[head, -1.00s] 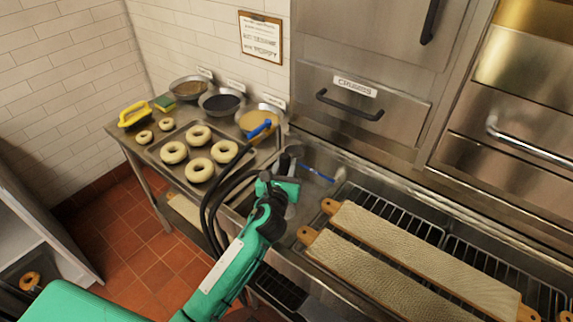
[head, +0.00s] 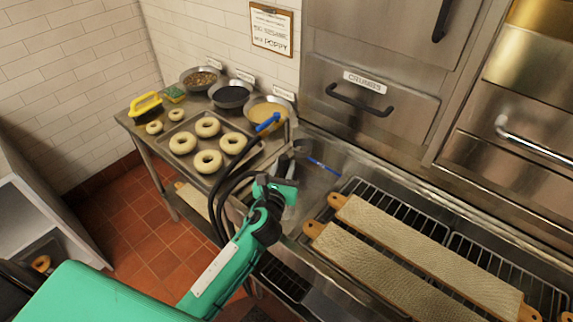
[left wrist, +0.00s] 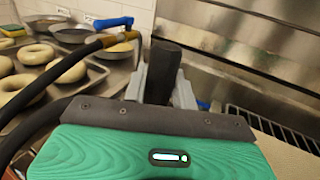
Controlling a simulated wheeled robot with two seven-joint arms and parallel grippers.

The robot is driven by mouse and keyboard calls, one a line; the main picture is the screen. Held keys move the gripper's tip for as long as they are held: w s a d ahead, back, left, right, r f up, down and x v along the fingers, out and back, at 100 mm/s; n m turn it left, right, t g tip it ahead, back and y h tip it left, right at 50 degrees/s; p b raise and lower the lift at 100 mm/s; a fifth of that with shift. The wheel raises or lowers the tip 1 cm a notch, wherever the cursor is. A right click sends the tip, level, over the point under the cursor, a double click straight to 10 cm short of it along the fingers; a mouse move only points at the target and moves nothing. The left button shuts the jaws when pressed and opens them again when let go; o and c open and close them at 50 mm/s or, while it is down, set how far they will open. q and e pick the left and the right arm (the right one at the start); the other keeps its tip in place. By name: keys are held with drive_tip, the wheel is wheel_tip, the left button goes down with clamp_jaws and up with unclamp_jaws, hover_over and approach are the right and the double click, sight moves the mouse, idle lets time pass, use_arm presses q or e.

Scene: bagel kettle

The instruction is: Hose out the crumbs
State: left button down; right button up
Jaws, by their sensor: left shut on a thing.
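My left gripper (head: 284,190) is shut on a dark upright grip (left wrist: 163,72), which stands between its grey fingers in the left wrist view. A black hose (head: 226,180) loops up beside it. In the left wrist view the hose (left wrist: 62,72) ends in a brass fitting near a blue lever (left wrist: 112,22); the blue lever also shows in the head view (head: 267,121). How the lever joins the grip is partly hidden. A steel drawer (head: 345,112) labelled for crumbs looks shut at the back. I cannot make out loose crumbs. My right gripper is not in view.
A metal basin (head: 315,188) holds a thin blue tool (head: 323,165). Two long boards (head: 430,245) lie over a rack at right. A bagel tray (head: 187,171), topping bowls (head: 231,95) and a yellow-handled tool (head: 146,104) occupy the table at left.

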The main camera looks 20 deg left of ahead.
use_arm(q)
drive_tip(key=shift+s+a+p, duration=0.1)
drive_tip(key=shift+s+a, duration=0.15)
drive_tip(key=shift+s, duration=0.45)
drive_tip(key=shift+s+a+p, duration=0.15)
drive_tip(key=shift+s+a, duration=0.1)
drive_tip(key=shift+s, duration=0.45)
drive_tip(key=shift+s+a+p, duration=0.1)
drive_tip(key=shift+s+a, duration=0.15)
drive_tip(key=shift+s, duration=0.45)
